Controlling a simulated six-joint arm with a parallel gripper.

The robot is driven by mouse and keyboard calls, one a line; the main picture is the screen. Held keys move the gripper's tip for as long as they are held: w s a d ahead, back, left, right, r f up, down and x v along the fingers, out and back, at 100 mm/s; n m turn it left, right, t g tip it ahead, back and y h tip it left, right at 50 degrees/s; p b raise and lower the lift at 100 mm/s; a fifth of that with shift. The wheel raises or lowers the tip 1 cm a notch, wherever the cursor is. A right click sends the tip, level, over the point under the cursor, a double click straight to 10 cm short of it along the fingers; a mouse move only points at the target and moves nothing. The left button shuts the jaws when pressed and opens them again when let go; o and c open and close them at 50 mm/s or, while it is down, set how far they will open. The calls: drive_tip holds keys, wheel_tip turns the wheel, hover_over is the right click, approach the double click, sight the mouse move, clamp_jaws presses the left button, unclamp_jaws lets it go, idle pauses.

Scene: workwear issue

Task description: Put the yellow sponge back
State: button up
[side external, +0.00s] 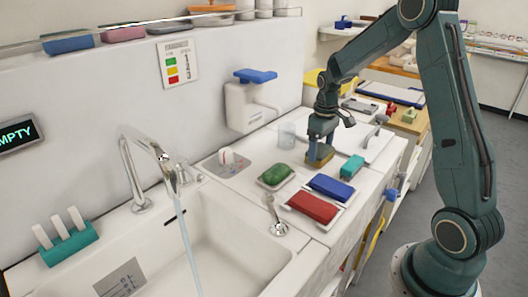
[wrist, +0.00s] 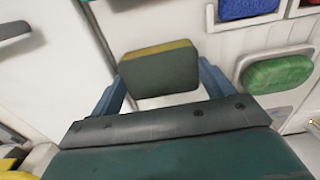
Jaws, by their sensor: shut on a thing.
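My gripper (side external: 320,146) is shut on the yellow sponge (side external: 319,159), low over the white counter behind the row of coloured pads. In the wrist view, the sponge (wrist: 158,72) sits between my two blue fingers (wrist: 160,80), showing a dark grey-green face and a thin yellow edge. I cannot tell whether its underside touches the counter. A green sponge (side external: 276,175) lies in a pale dish to the left of my gripper; it also shows at the right of the wrist view (wrist: 278,74). No empty dish is clearly visible.
A blue pad (side external: 331,187) and a red pad (side external: 312,206) lie in white trays in front, with a teal block (side external: 352,167) at their right. A clear cup (side external: 287,135) stands behind. A small tap (side external: 275,218) rises near the sink (side external: 225,235), where water runs.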

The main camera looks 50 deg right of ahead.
sight(321, 150)
drive_tip(key=shift+f, duration=0.1)
drive_tip(key=o, duration=0.9)
wheel_tip(321, 150, up, 12)
drive_tip(key=shift+r, duration=0.15)
drive_tip(key=shift+a, duration=0.1)
idle(0.6)
